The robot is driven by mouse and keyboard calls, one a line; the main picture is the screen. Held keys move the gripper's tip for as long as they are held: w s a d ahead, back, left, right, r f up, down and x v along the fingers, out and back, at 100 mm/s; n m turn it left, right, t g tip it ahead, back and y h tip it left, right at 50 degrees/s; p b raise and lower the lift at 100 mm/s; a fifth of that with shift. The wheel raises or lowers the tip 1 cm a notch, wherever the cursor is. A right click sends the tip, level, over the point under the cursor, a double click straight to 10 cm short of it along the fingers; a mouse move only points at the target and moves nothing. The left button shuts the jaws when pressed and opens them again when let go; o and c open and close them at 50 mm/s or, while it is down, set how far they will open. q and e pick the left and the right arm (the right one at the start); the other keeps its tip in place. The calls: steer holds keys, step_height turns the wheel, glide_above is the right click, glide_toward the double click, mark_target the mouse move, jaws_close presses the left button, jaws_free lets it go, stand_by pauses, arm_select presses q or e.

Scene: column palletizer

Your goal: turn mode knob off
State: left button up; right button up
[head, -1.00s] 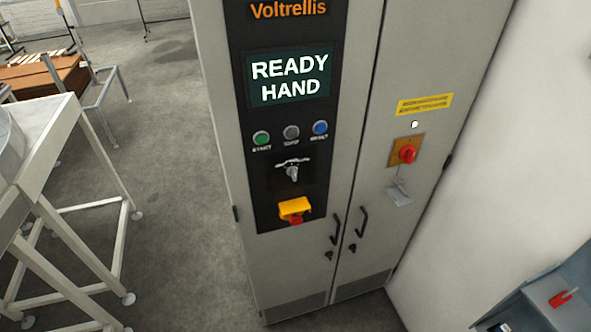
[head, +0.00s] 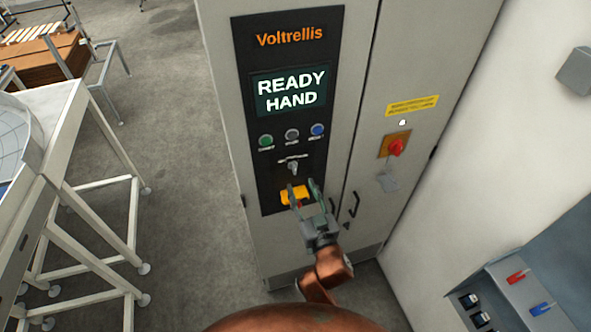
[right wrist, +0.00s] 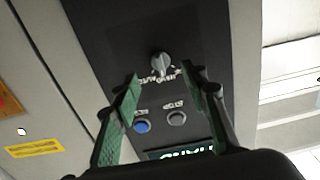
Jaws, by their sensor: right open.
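The mode knob (head: 292,167) is a small grey selector on the black panel of the cabinet, below the row of buttons. The screen (head: 291,92) above reads READY HAND. My right gripper (head: 305,190) is open and empty, in front of the panel just below the knob, partly over the yellow emergency-stop housing (head: 289,194). In the right wrist view the knob (right wrist: 160,64) shows beyond and between the open fingertips (right wrist: 162,82), apart from them. My left gripper is not in view.
Green (head: 265,141), grey (head: 292,135) and blue (head: 317,130) buttons sit above the knob. A red switch (head: 396,147) is on the right door, with door handles (head: 353,204) lower down. A white frame table (head: 95,190) stands at left, with open floor between.

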mark_target(295, 174)
steer(key=p+x, duration=0.1)
steer(key=x, duration=0.6)
steer(key=shift+f, duration=0.15)
jaws_close()
stand_by(0.3)
